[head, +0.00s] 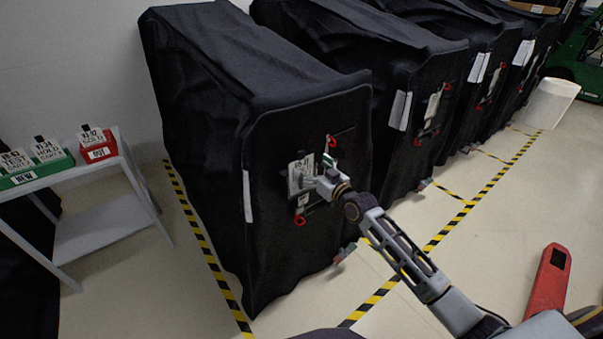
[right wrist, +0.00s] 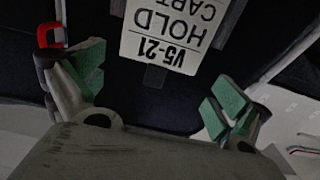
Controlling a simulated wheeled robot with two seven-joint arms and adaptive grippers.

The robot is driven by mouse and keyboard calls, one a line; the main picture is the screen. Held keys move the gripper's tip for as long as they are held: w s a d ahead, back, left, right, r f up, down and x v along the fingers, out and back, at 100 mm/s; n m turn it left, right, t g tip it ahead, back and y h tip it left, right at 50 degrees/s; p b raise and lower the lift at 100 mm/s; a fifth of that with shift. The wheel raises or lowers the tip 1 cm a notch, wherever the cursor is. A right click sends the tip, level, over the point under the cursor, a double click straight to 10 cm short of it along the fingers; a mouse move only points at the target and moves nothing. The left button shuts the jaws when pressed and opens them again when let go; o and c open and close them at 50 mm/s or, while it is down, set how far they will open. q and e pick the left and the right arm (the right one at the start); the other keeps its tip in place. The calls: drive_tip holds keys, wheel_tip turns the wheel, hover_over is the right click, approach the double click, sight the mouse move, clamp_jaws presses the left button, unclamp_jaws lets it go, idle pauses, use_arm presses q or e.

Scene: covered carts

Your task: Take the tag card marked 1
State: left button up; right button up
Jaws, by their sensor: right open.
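A white tag card (head: 301,174) hangs on the front of the nearest black-covered cart (head: 285,130). In the right wrist view this card (right wrist: 172,30) shows upside down and reads "V5-21 HOLD" with a partly cut-off line. I see no card with a lone 1 on it. My right gripper (head: 320,183) is at the cart front, beside the card. My left gripper is not in view.
A grey side table (head: 100,215) at left bears a green box (head: 35,172) and a red box (head: 98,152) with several cards. More covered carts stand to the right. Yellow-black tape marks the floor. A red object (head: 548,285) stands at lower right.

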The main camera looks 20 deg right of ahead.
sight(302, 161)
drive_tip(key=shift+w, duration=0.15)
idle(0.3)
drive_tip(key=shift+x, duration=2.3)
drive_tip(key=shift+w+f, duration=0.15)
drive_tip(key=shift+w, duration=0.1)
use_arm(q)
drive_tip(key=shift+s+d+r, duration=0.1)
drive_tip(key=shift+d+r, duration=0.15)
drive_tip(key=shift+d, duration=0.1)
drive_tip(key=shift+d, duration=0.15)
use_arm(e)
drive_tip(key=c, duration=0.5)
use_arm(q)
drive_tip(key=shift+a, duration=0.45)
use_arm(e)
drive_tip(key=shift+c, duration=0.3)
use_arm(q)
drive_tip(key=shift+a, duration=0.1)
